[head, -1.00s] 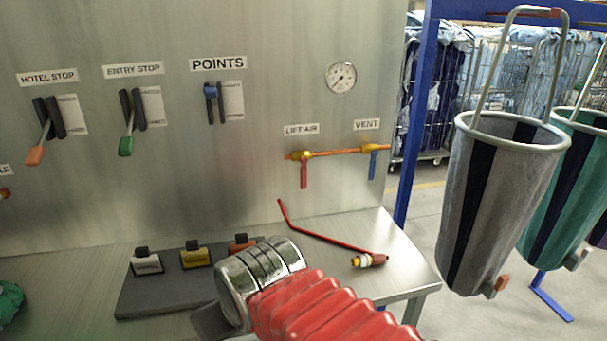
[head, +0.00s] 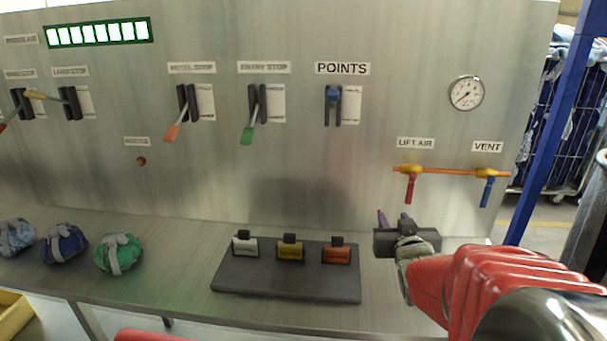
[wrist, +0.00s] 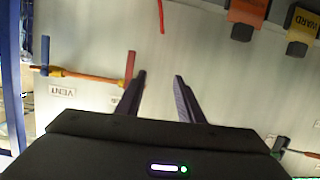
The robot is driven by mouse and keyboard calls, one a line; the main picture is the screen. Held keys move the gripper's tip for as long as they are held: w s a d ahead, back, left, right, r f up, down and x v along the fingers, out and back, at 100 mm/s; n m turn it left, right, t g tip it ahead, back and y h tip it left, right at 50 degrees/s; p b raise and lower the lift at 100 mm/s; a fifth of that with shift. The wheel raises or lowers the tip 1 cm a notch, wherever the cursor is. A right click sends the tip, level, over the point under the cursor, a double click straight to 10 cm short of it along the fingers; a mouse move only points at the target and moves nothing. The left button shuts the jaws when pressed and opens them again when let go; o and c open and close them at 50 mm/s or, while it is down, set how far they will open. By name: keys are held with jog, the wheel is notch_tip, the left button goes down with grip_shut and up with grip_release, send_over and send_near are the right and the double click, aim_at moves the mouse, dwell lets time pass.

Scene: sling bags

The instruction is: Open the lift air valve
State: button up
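The lift air valve has a red handle (head: 411,189) hanging straight down from a yellow body on an orange pipe (head: 450,171), below the LIFT AIR label (head: 415,143). In the upside-down wrist view the red handle (wrist: 130,66) points up, just left of the left finger's tip. The vent valve has a blue handle (head: 487,190), also hanging down; it shows in the wrist view (wrist: 45,52). My gripper (head: 393,217) is raised in front of the panel, below the lift air valve. In the wrist view its fingers (wrist: 160,76) are apart, with nothing between them.
A round gauge (head: 466,93) sits above the pipe. A dark board (head: 285,285) with white, yellow and orange tagged blocks lies on the bench, left of my arm. Tied bundles (head: 118,254) lie farther left. A blue post (head: 551,125) stands at the right.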

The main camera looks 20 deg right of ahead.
jog(key=s+d+t+h, duration=0.1)
jog(key=d+t, duration=0.1)
jog(key=d, duration=0.5)
jog(key=shift+s+r+m, duration=0.25)
jog(key=shift+r+m, duration=0.05)
jog(key=shift+m, duration=0.1)
